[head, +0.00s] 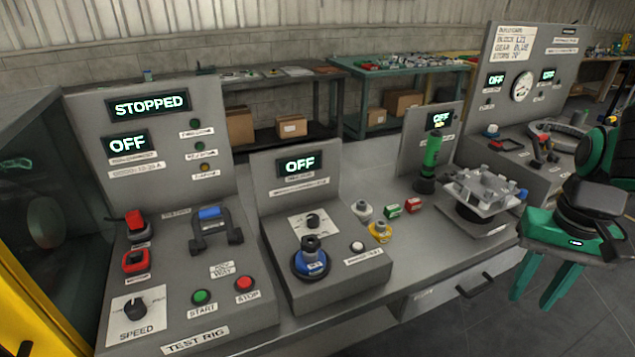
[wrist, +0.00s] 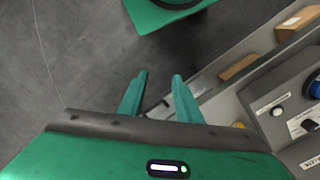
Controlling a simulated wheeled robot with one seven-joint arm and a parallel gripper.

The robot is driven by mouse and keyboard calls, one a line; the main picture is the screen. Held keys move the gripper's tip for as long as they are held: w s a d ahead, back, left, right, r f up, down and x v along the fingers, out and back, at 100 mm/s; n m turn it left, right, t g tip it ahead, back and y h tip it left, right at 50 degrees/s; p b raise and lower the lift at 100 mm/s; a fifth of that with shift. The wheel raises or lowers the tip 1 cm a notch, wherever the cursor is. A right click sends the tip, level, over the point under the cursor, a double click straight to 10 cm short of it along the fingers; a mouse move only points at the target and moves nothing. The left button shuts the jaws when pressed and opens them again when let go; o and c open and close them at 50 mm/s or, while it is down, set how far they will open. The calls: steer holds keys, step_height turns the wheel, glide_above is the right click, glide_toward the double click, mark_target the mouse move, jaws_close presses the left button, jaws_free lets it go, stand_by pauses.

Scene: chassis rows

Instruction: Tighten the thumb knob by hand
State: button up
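I cannot tell for certain which part is the thumb knob. A small blue knob (head: 523,194) sits at the right side of a silver clamp-like fixture (head: 484,190) on the bench. A larger blue dial with a black stem (head: 311,262) stands on the middle OFF console; its blue edge also shows at the right of the wrist view (wrist: 314,87). My gripper (head: 547,285) hangs at the right, in front of the bench edge, fingers pointing down. In the wrist view my gripper (wrist: 158,82) has its two green fingers apart with nothing between them, touching neither knob.
The test rig (head: 190,255) at left reads STOPPED and OFF. A green cylinder (head: 430,160), red and green blocks, and white and yellow fittings (head: 380,232) stand on the bench. A drawer handle (head: 475,286) juts from its front. Grey floor beside it is open.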

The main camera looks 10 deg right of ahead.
steer(key=shift+w+a, duration=0.1)
steer(key=shift+a, duration=0.05)
steer(key=shift+o, duration=1.2)
steer(key=o, duration=0.4)
steer(key=shift+w+a+r+n, duration=0.1)
steer(key=shift+a+r+n, duration=0.25)
steer(key=shift+r+n, duration=0.25)
steer(key=w+a+r+n, duration=0.2)
steer(key=w+a+n, duration=0.1)
steer(key=w, duration=0.3)
steer(key=n+y, duration=0.1)
steer(key=n, duration=1.4)
glide_toward(310, 242)
steer(key=shift+m+t, duration=0.3)
steer(key=shift+t, duration=0.1)
steer(key=f, duration=0.7)
steer(key=shift+s+a+f, duration=0.2)
steer(key=shift+a+f, duration=0.15)
steer(key=shift+a, duration=0.05)
